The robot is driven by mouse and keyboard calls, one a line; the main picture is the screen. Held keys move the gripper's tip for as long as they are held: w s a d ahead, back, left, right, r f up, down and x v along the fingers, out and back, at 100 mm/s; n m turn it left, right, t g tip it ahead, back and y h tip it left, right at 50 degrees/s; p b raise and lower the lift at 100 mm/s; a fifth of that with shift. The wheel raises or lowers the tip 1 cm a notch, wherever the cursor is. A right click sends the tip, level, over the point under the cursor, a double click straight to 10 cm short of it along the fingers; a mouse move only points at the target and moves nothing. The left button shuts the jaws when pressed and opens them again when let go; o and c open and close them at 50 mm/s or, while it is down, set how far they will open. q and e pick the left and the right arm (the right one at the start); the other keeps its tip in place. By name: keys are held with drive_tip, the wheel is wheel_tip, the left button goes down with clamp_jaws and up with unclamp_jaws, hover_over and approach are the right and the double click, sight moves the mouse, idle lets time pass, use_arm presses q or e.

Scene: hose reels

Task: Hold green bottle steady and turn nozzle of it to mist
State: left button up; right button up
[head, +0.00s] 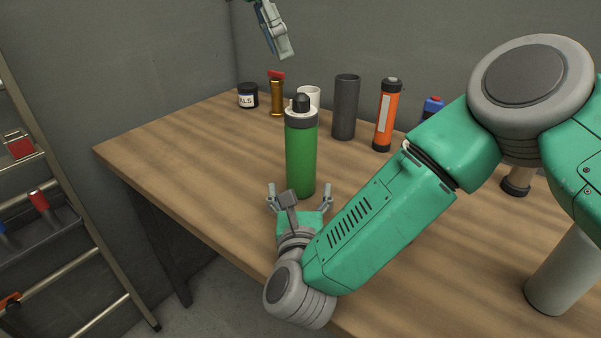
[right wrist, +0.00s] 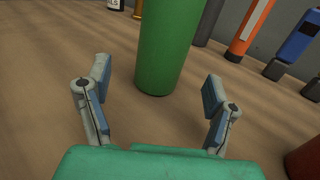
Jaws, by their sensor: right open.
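The green bottle (head: 301,160) stands upright on the wooden table, with a grey-white collar and a dark nozzle (head: 301,102) on top. Its lower body shows in the right wrist view (right wrist: 168,45), just beyond and between the fingertips. My right gripper (head: 299,188) is open and empty, low over the table in front of the bottle's base; its fingers (right wrist: 157,88) point toward the bottle without visible contact. My left gripper (head: 286,55) is high above the table's back edge, partly cut off by the top of the picture. Whether its fingers are apart is unclear.
A blue item (head: 433,106) is farther right. The table's left part (head: 190,155) is clear.

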sight(301, 171)
drive_tip(key=w, duration=0.6)
drive_tip(key=shift+w+d+r, duration=0.1)
drive_tip(key=shift+w, duration=0.25)
